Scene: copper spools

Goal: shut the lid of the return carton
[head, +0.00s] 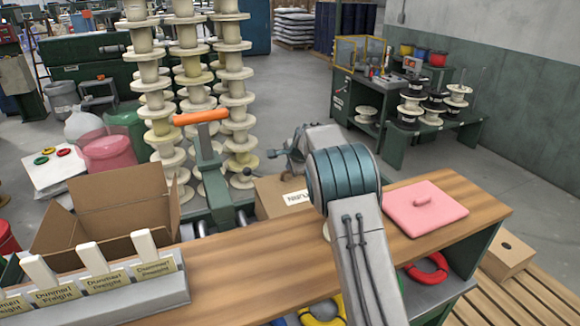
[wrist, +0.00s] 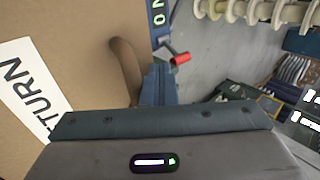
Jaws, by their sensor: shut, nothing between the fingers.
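The return carton (head: 268,196) is a brown cardboard box at the far edge of the wooden counter in the head view, partly hidden by my arm. Its white label is partly covered. In the wrist view its cardboard face (wrist: 75,35) fills the left side, with "TURN" readable on the label (wrist: 28,90) and a curved brown piece near the edge. I cannot tell how far its lid stands open. My gripper (wrist: 158,85) is shut and empty, close beside the cardboard's right edge; contact is unclear. In the head view my arm hides the fingertips.
An open brown carton (head: 125,200) with raised flaps stands at left, behind the Dunmari Freight holder (head: 110,290). An orange-handled green post (head: 208,150) and spool stacks (head: 236,90) stand behind.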

